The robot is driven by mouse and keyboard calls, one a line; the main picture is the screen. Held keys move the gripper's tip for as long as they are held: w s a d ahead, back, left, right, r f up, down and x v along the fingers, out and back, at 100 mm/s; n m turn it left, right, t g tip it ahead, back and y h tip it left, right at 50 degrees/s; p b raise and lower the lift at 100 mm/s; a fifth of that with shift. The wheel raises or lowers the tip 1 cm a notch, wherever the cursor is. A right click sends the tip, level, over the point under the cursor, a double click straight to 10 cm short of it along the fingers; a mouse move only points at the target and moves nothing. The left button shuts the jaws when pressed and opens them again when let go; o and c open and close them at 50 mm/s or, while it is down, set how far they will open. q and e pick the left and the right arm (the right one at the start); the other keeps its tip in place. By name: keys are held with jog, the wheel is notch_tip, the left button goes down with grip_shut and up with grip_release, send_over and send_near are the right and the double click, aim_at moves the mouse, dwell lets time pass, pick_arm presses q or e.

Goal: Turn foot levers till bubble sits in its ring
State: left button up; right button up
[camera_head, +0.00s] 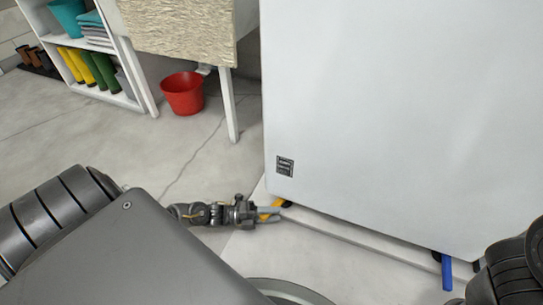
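A large white appliance (400,110) stands at the right, with foot levers along its lower front edge. A blue foot lever (447,273) hangs down under the right part of the front edge. My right arm shows at the lower right, but its gripper is out of view. No bubble or ring is visible.
A red bucket (183,94) stands on the floor by a table leg (230,105). A white shelf (137,95) at the upper left holds boots and folded cloths. The concrete floor (130,145) between the shelf and my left arm is clear.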

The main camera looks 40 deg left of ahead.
pick_arm(q)
jog(key=shift+a, duration=0.1)
jog(key=p+v, duration=0.3)
jog(key=v, duration=0.6)
jog(key=shift+s+a, duration=0.2)
jog(key=shift+s, duration=0.05)
jog(key=shift+s+a, duration=0.35)
jog(key=shift+a, duration=0.05)
